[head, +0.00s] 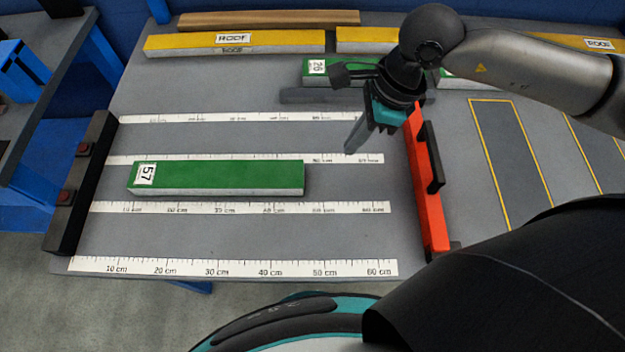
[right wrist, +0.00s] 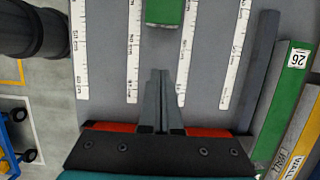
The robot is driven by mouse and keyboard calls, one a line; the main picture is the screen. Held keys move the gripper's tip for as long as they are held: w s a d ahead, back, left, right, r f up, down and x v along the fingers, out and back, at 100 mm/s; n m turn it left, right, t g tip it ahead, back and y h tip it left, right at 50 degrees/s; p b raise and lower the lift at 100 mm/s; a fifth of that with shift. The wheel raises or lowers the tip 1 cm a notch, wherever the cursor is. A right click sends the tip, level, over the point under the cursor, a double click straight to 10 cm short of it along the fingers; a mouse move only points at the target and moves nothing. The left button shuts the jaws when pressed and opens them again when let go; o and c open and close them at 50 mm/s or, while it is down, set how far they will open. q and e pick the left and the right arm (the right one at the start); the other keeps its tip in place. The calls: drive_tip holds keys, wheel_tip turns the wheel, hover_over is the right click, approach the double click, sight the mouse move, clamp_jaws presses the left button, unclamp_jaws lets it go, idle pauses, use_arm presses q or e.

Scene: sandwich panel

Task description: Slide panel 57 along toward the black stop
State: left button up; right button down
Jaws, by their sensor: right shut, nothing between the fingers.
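Panel 57 (head: 225,177) is a green-topped block with a white "57" label at its left end. It lies lengthwise between two white rulers, its left end apart from the black stop (head: 82,185) at the table's left edge. My right gripper (head: 350,148) points down, shut and empty, to the right of the panel's right end. In the right wrist view, the shut fingertips (right wrist: 160,73) line up with the near end of the green panel (right wrist: 164,12), with a gap between. My left gripper is not in view.
A red-orange bar (head: 428,190) with a black handle stands right of the rulers. Green panel 26 (head: 318,68), a dark grey strip and yellow ROOF panels (head: 235,41) lie at the back. Yellow-outlined areas (head: 510,150) are at right. The surface between panel 57 and the black stop is clear.

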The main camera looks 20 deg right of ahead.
sight(307, 181)
drive_tip(key=b+x, duration=0.1)
drive_tip(key=x, duration=0.3)
drive_tip(key=b+x, duration=0.1)
drive_tip(key=x, duration=0.6)
drive_tip(key=shift+d+f+b, duration=0.15)
drive_tip(key=shift+f+b, duration=0.25)
drive_tip(key=a, duration=0.1)
drive_tip(key=w+a, duration=0.1)
drive_tip(key=a, duration=0.1)
drive_tip(key=shift+f, duration=0.1)
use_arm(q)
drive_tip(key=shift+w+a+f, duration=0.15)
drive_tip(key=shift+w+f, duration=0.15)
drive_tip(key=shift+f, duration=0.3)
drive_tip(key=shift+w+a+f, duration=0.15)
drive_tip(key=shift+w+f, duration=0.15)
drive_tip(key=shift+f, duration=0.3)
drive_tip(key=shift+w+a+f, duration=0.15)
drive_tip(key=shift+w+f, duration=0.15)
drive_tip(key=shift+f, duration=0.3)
use_arm(e)
drive_tip(key=shift+w+a, duration=0.1)
drive_tip(key=shift+a, duration=0.35)
